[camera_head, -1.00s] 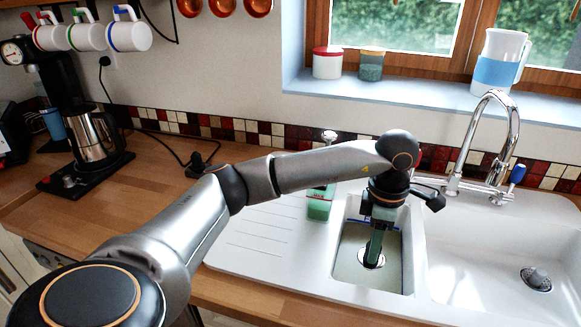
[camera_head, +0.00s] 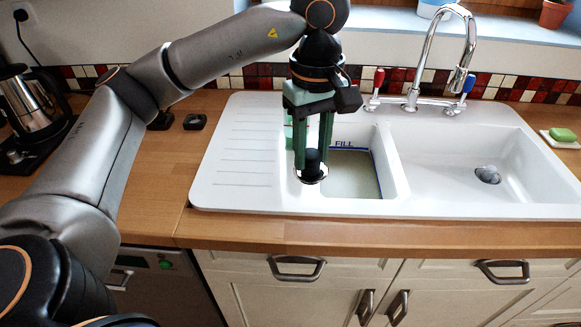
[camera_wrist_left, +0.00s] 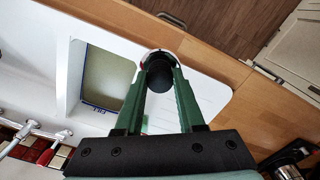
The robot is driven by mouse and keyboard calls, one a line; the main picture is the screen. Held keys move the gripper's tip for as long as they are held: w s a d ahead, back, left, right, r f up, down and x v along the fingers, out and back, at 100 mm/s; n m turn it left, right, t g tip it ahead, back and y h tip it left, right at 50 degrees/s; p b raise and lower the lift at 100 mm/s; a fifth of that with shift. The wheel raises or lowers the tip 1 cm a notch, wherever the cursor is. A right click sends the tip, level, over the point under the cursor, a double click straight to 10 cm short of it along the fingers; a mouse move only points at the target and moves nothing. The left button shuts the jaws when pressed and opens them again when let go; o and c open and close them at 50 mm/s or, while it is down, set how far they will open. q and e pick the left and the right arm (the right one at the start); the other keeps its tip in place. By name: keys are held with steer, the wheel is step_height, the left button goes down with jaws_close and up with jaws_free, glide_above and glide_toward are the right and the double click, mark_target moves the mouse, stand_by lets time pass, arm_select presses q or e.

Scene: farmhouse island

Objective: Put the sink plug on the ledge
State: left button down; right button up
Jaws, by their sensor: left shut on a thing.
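My left gripper (camera_head: 313,150) is shut on the sink plug (camera_head: 312,163), which has a black knob and a shiny round base. It holds the plug upright, seemingly above the left rim of the small basin (camera_head: 387,165). In the left wrist view the plug (camera_wrist_left: 159,76) sits between the green fingertips (camera_wrist_left: 160,64), over the white sink surface. The blue window ledge (camera_head: 400,22) is at the top, partly cut off by the frame. My right gripper is out of view.
The chrome tap (camera_head: 427,60) stands behind the basins, between the plug and part of the ledge. The large basin (camera_head: 440,165) is on the right. A plant pot (camera_head: 555,13) and a partly visible blue-and-white jug (camera_head: 436,8) stand on the ledge. A green soap (camera_head: 562,135) lies far right.

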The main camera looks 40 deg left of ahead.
arm_select(q)
steer(key=w+a+f, duration=0.3)
steer(key=a+f, duration=0.1)
steer(key=w+a+f+p, duration=0.1)
steer(key=w+a+f, duration=0.2)
steer(key=w+f, duration=0.1)
steer(key=shift+w+a, duration=0.1)
steer(key=shift+a, duration=0.3)
steer(key=f, duration=0.1)
steer(key=f+p, duration=0.1)
steer(key=f, duration=0.1)
steer(key=shift+w+a+f, duration=0.1)
steer(key=shift+w+a, duration=0.1)
steer(key=shift+a, duration=0.1)
steer(key=shift+f, duration=0.25)
steer(key=shift+f, duration=0.25)
steer(key=c, duration=0.5)
jaws_free()
